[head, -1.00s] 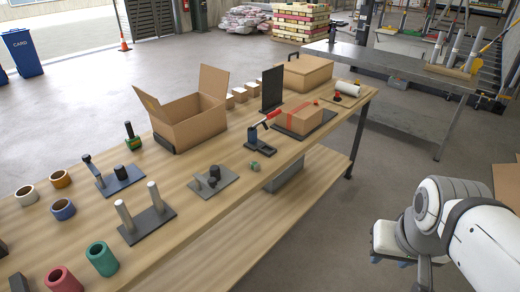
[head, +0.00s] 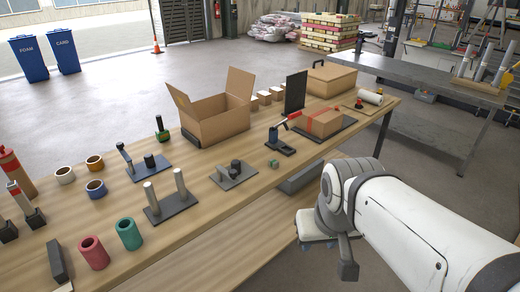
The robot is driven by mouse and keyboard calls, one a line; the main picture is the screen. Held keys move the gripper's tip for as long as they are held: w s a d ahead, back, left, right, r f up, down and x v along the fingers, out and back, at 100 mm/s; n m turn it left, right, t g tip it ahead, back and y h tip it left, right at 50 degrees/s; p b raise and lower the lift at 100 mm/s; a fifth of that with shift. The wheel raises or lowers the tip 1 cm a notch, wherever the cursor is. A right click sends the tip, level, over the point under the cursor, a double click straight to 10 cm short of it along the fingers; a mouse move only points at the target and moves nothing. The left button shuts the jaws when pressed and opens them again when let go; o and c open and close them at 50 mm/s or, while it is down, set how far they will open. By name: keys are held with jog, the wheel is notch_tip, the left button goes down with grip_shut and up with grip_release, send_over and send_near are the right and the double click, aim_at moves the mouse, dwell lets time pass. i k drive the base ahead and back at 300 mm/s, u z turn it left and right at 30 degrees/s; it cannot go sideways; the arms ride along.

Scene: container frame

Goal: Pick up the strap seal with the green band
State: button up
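A small grey-green block (head: 273,163) lies near the front edge of the wooden table, right of a grey plate with dark fittings; it may be the strap seal, but it is too small to make out a band. A dark upright piece with a green part (head: 162,130) stands farther back, left of the open carton. My gripper end (head: 318,226) hangs below my white arm, in front of the table edge and right of the block. It is apart from everything on the table. Its fingers are not clear, so I cannot tell their opening.
The wooden table (head: 215,222) also holds an open carton (head: 222,125), tape rolls (head: 95,163), red and green tubes (head: 129,234), a plate with two posts (head: 171,208), a black clamp tool (head: 280,143) and a red-strapped box (head: 322,122). Bare wood surrounds the small block.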

aim_at(272, 164)
jog(key=z, duration=0.05)
jog(key=i, duration=1)
jog(key=u, duration=0.05)
